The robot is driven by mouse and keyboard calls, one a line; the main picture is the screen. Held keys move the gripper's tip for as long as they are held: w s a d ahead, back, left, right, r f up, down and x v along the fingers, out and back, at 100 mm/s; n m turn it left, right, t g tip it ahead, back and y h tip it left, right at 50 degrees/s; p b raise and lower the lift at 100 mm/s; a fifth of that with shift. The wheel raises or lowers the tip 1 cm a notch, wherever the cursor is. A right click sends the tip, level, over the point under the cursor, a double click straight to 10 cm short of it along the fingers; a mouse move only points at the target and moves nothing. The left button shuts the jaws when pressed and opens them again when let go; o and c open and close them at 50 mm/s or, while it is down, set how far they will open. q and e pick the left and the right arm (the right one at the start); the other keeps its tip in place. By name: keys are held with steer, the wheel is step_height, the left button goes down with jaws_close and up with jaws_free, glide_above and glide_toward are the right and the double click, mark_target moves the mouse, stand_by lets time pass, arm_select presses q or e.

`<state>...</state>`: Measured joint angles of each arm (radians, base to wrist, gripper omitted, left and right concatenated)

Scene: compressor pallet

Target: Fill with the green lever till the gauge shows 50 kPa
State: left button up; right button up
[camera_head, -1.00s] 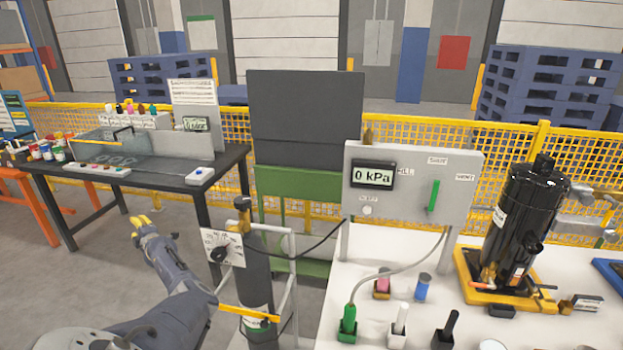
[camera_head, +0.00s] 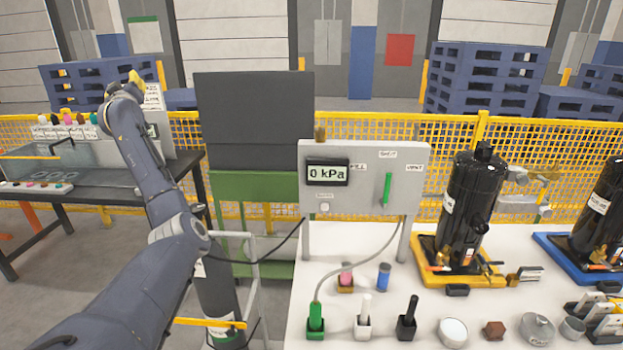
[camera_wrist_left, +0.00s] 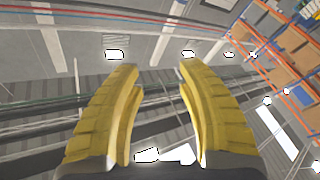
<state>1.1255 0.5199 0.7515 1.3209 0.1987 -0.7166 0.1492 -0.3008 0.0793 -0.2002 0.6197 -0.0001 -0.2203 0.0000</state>
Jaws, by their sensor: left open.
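The gauge (camera_head: 327,172) on the grey panel (camera_head: 412,160) reads 0 kPa in the head view. The green lever (camera_head: 387,190) stands upright on the panel, between labels; the one above it seems to read SHUT, and FILL and VENT are at its sides. My left gripper (camera_head: 135,77) is raised at the upper left, well away from the panel and lever. The left wrist view shows its yellow fingers (camera_wrist_left: 160,85) apart with nothing between them, pointing up toward the ceiling. My right gripper is not in view.
A white table (camera_head: 270,310) below the panel holds a green fitting (camera_head: 316,318) with a hose and several small items. A black compressor (camera_head: 470,205) stands right of the panel on a yellow base. A gas cylinder (camera_head: 215,285) stands left of the table. A dark board (camera_head: 254,120) stands behind.

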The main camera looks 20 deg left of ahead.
arm_select(q)
steer(key=w+d+r+m+t+h, duration=0.1)
steer(key=w+d+r+m+t, duration=0.3)
steer(key=d+r, duration=0.6)
steer(key=w+d+r+m+h, duration=0.15)
steer(key=d+r+m, duration=0.5)
steer(key=d, duration=0.65)
steer(key=w+d+r+m+t+h, duration=0.1)
steer(key=w+d+m+t+h, duration=0.2)
steer(key=d, duration=1.1)
steer(key=w+d+f+m+h, duration=0.3)
steer(key=w+d+f+h, duration=0.1)
steer(key=d+f, duration=0.6)
steer(key=w+d+f+m+h, duration=0.3)
steer(key=w+d+f+h, duration=0.1)
steer(key=d+f, duration=0.65)
steer(key=n+g+h, duration=0.2)
steer(key=h, duration=0.5)
glide_toward(387, 183)
steer(key=shift+y, duration=0.45)
steer(key=w, duration=0.3)
steer(key=w+d, duration=0.1)
steer(key=w, duration=0.3)
steer(key=w+d, duration=0.1)
steer(key=w, duration=0.2)
steer(key=shift+w+d+r, duration=0.15)
steer(key=shift+w+d, duration=0.05)
steer(key=shift+w, duration=0.1)
